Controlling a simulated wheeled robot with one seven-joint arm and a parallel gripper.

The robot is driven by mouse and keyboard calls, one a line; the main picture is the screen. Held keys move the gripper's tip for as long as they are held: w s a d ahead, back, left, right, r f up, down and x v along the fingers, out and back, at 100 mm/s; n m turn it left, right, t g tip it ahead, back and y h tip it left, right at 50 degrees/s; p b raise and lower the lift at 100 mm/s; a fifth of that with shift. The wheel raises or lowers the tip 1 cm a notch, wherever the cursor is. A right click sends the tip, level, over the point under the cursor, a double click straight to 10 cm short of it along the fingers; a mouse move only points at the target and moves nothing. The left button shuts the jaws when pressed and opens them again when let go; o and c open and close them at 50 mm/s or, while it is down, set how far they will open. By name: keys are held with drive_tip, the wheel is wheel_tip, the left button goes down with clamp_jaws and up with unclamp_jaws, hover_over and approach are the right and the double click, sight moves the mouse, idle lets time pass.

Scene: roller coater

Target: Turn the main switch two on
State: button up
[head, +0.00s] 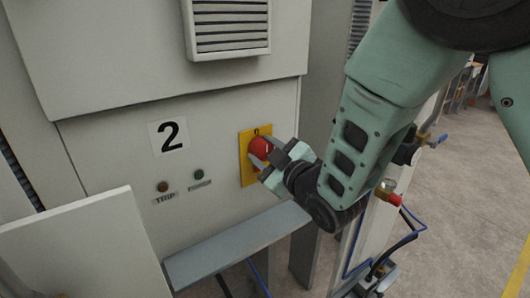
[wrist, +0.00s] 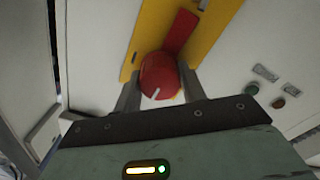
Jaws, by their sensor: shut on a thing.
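The main switch two is a red rotary knob (head: 259,148) on a yellow plate (head: 246,171), mounted on the grey cabinet right of a label with a black "2" (head: 172,136). In the wrist view the red knob (wrist: 160,78) with a white mark sits between my two fingers, and its red handle runs up over the yellow plate (wrist: 222,22). My gripper (head: 265,160) is at the knob, one finger on each side, shut on it. Part of the knob and the plate's lower right are hidden behind the fingers in the head view.
Two small indicators, a reddish one (head: 163,186) and a dark green one (head: 199,175), sit left of the switch. A grey ledge (head: 235,247) juts out below. A vent grille (head: 229,25) is above. Pipes and a red-ended valve (head: 389,194) stand at the right.

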drive_tip(key=shift+f, duration=0.1)
drive_tip(key=m+b, duration=0.4)
drive_tip(key=b, duration=0.1)
drive_tip(key=shift+f, duration=0.15)
drive_tip(key=m+b, duration=0.5)
drive_tip(key=b, duration=0.1)
drive_tip(key=m+b, duration=0.4)
drive_tip(key=shift+m, duration=0.4)
drive_tip(key=shift+r+m+b, duration=0.2)
drive_tip(key=shift+m+b, duration=1.1)
drive_tip(key=shift+m, duration=0.6)
drive_tip(key=o, duration=1)
